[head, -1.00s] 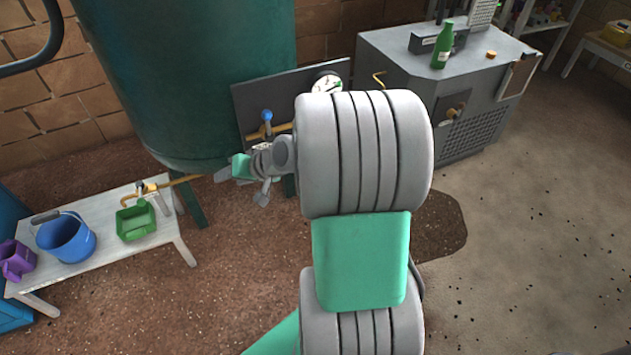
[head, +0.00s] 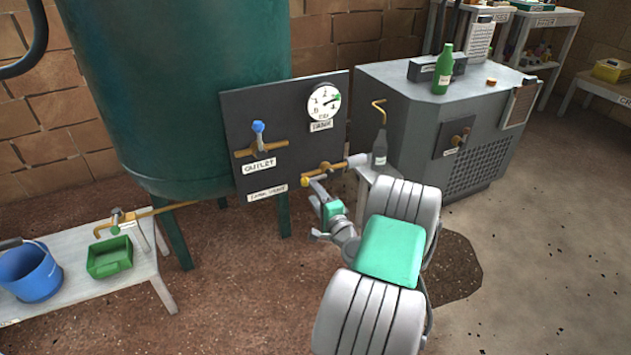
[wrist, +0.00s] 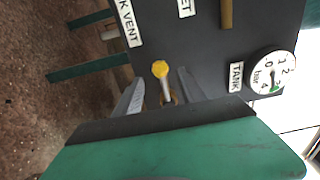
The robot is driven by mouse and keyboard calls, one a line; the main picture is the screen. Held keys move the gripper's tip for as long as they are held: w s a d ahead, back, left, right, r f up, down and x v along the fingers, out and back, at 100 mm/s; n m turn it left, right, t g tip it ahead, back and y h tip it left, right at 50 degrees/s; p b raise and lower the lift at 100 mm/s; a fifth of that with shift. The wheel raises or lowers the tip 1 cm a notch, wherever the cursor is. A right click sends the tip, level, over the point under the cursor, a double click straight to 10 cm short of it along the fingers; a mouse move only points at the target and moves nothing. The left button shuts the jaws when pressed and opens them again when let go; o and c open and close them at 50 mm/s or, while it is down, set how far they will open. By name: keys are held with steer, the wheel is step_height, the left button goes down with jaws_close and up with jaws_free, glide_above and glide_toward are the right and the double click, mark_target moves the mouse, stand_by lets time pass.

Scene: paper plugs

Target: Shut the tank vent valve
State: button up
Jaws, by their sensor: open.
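The tank vent valve has a yellow-tipped lever (head: 306,182) and a brass pipe (head: 328,172) low on the right of the dark panel (head: 235,110). Its "tank vent" label (head: 266,193) is to the left. My gripper (head: 314,188) is open at the lever, reaching in from the lower right. In the wrist view the yellow knob (wrist: 160,68) and its pale stem show between the two fingers of my gripper (wrist: 159,84). I cannot tell whether a finger touches it. The valve body behind is mostly hidden by the gripper.
The outlet valve (head: 258,140) with a blue knob is higher on the panel, left of the gauge (head: 323,101). A grey bottle (head: 380,150) stands right of the vent pipe. A grey cabinet (head: 450,120) is behind it. A bench (head: 70,262) with bucket and green bin is at left.

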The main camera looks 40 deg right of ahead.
mark_target(317, 178)
steer(key=shift+w+d, duration=0.1)
steer(key=shift+w, duration=0.45)
steer(key=shift+w, duration=0.1)
steer(key=x, duration=0.3)
steer(key=shift+w+d, duration=0.15)
steer(key=shift+w, duration=0.2)
steer(key=c, duration=0.9)
steer(key=shift+r, duration=0.1)
